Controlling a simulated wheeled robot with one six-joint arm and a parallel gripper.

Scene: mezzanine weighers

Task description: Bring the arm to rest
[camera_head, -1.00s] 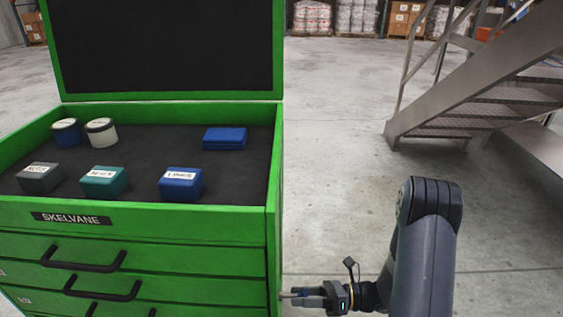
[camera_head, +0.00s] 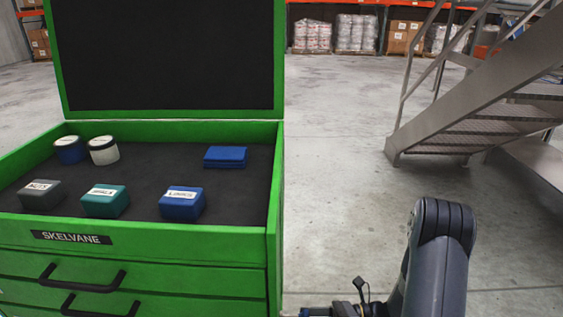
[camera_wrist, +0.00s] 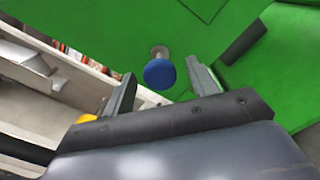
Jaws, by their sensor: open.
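My gripper shows in the wrist view (camera_wrist: 160,88) with its two fingers spread apart and nothing held between them. Beyond the fingers there is a green surface (camera_wrist: 100,25) and a round blue knob-like piece on a short pale stem (camera_wrist: 159,73); I cannot tell whether the fingers are near it or well short of it. In the head view my gripper is low at the bottom edge, just right of the green tool chest (camera_head: 150,243), and mostly cut off by the frame. My dark arm rises at the lower right.
The chest's open top holds a dark grey box (camera_head: 40,195), a teal box (camera_head: 106,202), two blue boxes (camera_head: 182,205) (camera_head: 226,157), a blue tin (camera_head: 69,151) and a white tin (camera_head: 103,151). A metal staircase (camera_head: 470,100) stands at right. Bare floor (camera_head: 340,170) lies between.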

